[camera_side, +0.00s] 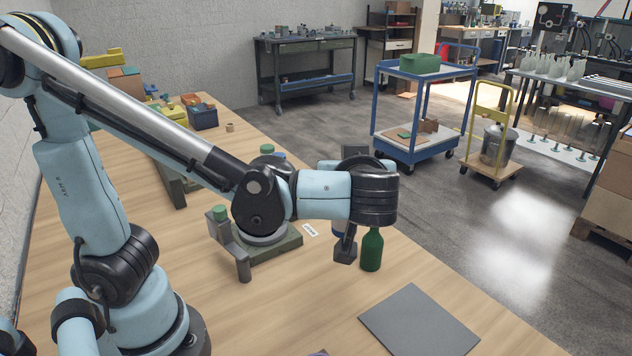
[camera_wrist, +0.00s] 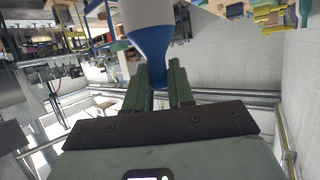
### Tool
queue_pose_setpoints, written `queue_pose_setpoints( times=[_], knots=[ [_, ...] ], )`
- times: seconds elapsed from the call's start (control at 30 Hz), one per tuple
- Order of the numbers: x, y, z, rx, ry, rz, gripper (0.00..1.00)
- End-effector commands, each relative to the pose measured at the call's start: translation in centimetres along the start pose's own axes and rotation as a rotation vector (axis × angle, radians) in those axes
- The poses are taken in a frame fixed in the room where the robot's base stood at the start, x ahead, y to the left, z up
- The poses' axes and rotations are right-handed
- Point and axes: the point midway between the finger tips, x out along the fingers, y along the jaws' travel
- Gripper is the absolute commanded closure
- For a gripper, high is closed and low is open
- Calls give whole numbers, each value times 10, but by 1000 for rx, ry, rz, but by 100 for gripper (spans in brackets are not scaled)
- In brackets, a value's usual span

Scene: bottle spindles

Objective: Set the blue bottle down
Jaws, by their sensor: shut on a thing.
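In the wrist view, the blue bottle (camera_wrist: 151,42) has a white body and a blue shoulder and neck. My gripper (camera_wrist: 157,72) is shut on its neck, with a green finger on each side. In the side view, my wrist and forearm hide most of the gripper and the held bottle. I cannot tell there how high the bottle's base is above the table. A green bottle (camera_side: 372,249) stands upright on the wooden table just right of my wrist. A flat grey mat (camera_side: 418,322) lies bare at the front right.
A dark green fixture base (camera_side: 283,246) with grey upright parts stands behind and left of my wrist, partly covered by my arm. The table (camera_side: 300,315) is clear in front.

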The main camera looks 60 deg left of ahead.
Motion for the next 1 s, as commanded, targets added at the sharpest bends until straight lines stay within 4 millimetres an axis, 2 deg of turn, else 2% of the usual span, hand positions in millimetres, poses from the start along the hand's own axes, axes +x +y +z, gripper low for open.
queue_pose_setpoints(
  times=[0.03,0.2,0.4,0.57,0.8,1.0],
  knots=[
    [-7,15,8,13,1,31,100],
    [-27,55,36,49,1,115,100],
    [-45,83,62,77,1,182,100],
    [-49,91,74,86,1,202,100],
    [-38,92,103,86,1,205,100],
    [-32,92,116,86,1,205,100]
  ],
)
